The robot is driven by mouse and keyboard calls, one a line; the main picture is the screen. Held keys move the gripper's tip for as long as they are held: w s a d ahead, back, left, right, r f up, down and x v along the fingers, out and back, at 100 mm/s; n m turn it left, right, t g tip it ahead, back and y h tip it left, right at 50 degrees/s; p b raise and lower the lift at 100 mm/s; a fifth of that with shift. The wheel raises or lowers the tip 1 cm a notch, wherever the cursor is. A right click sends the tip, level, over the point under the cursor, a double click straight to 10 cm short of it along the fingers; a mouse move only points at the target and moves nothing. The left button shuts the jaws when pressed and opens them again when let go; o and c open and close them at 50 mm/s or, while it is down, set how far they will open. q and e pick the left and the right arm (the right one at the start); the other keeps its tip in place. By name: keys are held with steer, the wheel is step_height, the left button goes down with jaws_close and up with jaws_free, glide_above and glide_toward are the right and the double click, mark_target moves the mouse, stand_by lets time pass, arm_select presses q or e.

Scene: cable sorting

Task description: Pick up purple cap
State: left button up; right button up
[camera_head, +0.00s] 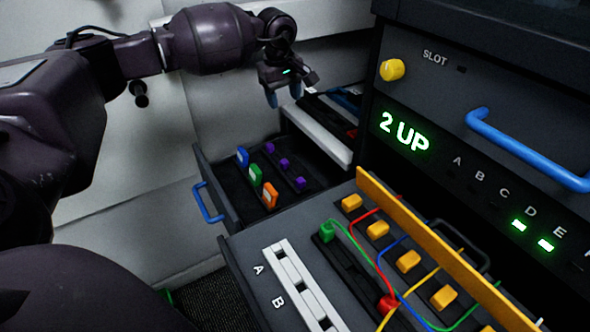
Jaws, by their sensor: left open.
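Three small purple caps sit in a row in an open dark drawer: a far one (270,147), a middle one (284,162) and a near one (300,183). The drawer (216,187) has a blue handle on its left front. My left gripper (284,93) is open and empty, pointing down above and beyond the far end of the drawer. It is clear of the caps and touches none of them. My right gripper is not in view.
Left of the caps stand blue (242,156), green (255,174) and orange (269,195) pieces. A dark cabinet (440,90) with a blue handle (530,150) rises at right.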

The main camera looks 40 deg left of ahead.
arm_select(q)
steer(key=shift+g, duration=0.7)
steer(key=shift+f+b, duration=1.7)
steer(key=shift+f, duration=6.6)
steer(key=f, duration=0.2)
steer(key=f+b, duration=0.1)
steer(key=f, duration=0.2)
steer(key=shift+s+a, duration=0.1)
steer(key=shift+a, duration=0.1)
steer(key=shift+r, duration=0.1)
steer(key=c, duration=1)
steer(key=shift+r, duration=0.5)
step_height(320, 180, up, 5)
steer(key=shift+r+p, duration=0.15)
steer(key=shift+p, duration=0.45)
step_height(320, 180, up, 13)
steer(key=p, duration=0.2)
step_height(320, 180, up, 4)
steer(key=p, duration=0.1)
glide_above(284, 161)
steer(key=shift+r, duration=0.1)
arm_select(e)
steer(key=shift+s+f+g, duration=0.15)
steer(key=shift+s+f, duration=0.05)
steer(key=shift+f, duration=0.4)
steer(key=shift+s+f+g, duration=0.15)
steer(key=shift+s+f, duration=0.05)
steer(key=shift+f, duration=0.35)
